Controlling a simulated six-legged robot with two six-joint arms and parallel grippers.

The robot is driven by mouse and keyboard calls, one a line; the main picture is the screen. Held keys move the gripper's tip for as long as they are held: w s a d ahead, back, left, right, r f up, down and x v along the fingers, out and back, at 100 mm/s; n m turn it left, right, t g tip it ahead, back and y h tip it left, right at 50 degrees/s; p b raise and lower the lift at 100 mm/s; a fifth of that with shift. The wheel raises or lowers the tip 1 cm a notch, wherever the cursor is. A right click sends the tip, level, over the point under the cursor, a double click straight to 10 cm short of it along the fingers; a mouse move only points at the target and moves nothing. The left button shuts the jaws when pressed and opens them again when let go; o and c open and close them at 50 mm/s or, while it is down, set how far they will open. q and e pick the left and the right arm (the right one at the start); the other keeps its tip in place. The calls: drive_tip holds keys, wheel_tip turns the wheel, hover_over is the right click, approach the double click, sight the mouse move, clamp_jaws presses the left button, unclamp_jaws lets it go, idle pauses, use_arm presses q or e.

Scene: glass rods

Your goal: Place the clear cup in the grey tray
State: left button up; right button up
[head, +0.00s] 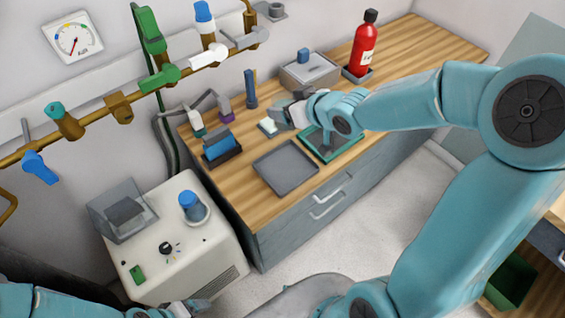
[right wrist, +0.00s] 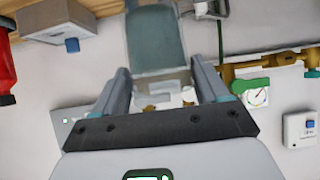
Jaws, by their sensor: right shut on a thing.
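The grey tray (head: 286,168) lies empty on the wooden counter, near its front edge. My right gripper (head: 288,114) is above the counter, behind and slightly right of the grey tray. In the right wrist view its fingers (right wrist: 165,85) are closed on a see-through, grey-green object, which I take to be the clear cup (right wrist: 156,38). In the head view the cup is small and hard to separate from the fingers. My left gripper (head: 190,308) shows only partly at the bottom edge; its jaws are unclear.
A green-rimmed tray (head: 352,148) lies right of the grey tray, partly under my right arm. A blue block in a dark holder (head: 220,148) stands left. A grey box (head: 310,72) and red bottle (head: 364,46) stand behind. Pipes run along the wall.

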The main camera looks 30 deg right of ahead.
drive_tip(key=f, duration=0.2)
drive_tip(key=f+b, duration=0.1)
drive_tip(key=f, duration=0.3)
drive_tip(key=shift+s+b, duration=0.25)
drive_tip(key=shift+b, duration=0.15)
drive_tip(key=shift+w+d+f, duration=0.1)
drive_tip(key=shift+f, duration=6.9)
drive_tip(key=shift+f, duration=0.1)
drive_tip(key=o, duration=1.2)
drive_tip(key=shift+o, duration=0.2)
